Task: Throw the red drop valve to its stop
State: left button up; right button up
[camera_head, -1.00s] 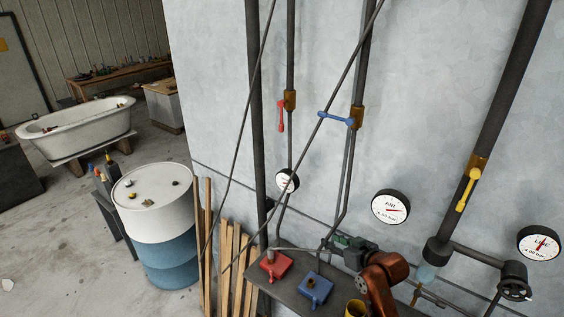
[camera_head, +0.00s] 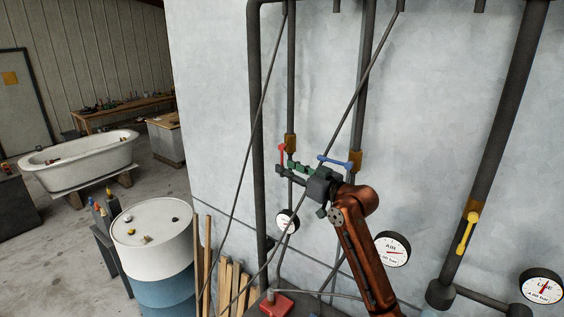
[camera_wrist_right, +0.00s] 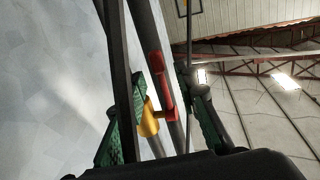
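The red drop valve has a red lever (camera_head: 282,153) on a brass body (camera_head: 290,141) on a thin vertical pipe in the head view. The lever hangs down beside the pipe; my gripper covers its lower end. My right gripper (camera_head: 286,169) is at that lower end. In the right wrist view the red lever (camera_wrist_right: 161,82) and the brass body (camera_wrist_right: 149,118) show between the green-padded fingers. The fingers are apart, one on each side of the lever. I cannot tell whether either touches it. My left gripper is not in view.
A blue lever (camera_head: 335,161) on the neighbouring pipe sits just above my right wrist. A yellow lever (camera_head: 468,231) and the AIR gauge (camera_head: 393,250) are to the right. Slanting thin hoses cross near the arm. A red block (camera_head: 277,305) lies on the bench below.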

jog(key=shift+p+x, duration=0.4)
jog(key=shift+x, duration=0.8)
jog(key=shift+w+a, duration=0.2)
jog(key=shift+a, duration=0.05)
jog(key=shift+c, duration=0.2)
grip_shut()
